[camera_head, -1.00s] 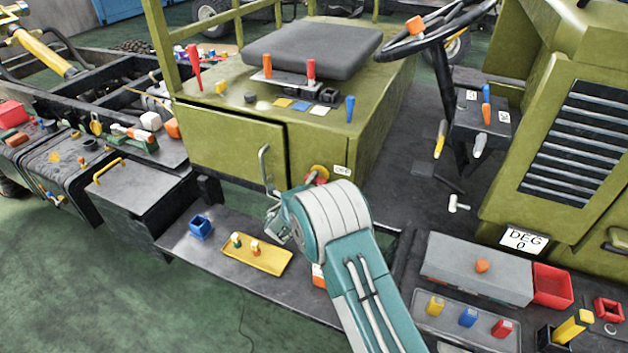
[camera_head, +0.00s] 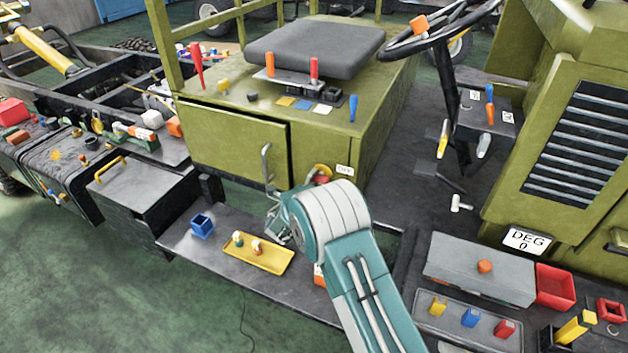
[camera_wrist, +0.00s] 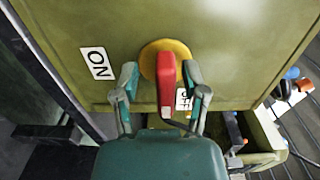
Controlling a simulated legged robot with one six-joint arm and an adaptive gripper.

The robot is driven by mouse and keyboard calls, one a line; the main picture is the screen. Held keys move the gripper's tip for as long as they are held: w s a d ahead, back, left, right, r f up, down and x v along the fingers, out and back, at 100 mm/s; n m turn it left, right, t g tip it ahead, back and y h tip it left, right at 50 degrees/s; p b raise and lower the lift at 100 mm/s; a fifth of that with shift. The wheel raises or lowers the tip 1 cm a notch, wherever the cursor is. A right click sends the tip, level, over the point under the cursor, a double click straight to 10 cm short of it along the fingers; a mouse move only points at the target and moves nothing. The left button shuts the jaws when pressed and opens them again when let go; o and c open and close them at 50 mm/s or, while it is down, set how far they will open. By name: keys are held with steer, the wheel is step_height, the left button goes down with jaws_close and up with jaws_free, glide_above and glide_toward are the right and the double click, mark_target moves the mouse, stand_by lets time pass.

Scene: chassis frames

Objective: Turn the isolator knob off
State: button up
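The isolator knob shows in the wrist view as a red handle (camera_wrist: 166,84) on a round yellow plate (camera_wrist: 150,54), set on an olive green panel. The handle points down the picture, towards my wrist. A white ON label (camera_wrist: 97,63) is left of the plate. Another white label (camera_wrist: 183,98), partly hidden by my right finger, is at the lower right. My gripper (camera_wrist: 161,72) is open, with one finger on each side of the red handle and gaps visible on both sides. In the head view the knob (camera_head: 322,173) is partly hidden behind my arm.
A metal grab handle (camera_head: 266,163) stands left of the knob on the green seat box (camera_head: 238,143). Below are a yellow tray (camera_head: 252,266) and a blue cup (camera_head: 202,226) on a dark step. Levers top the seat box.

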steer(key=shift+d, duration=0.1)
steer(key=shift+s+r, duration=0.1)
steer(key=shift+s, duration=0.4)
steer(key=v, duration=1.1)
steer(key=shift+a, duration=0.25)
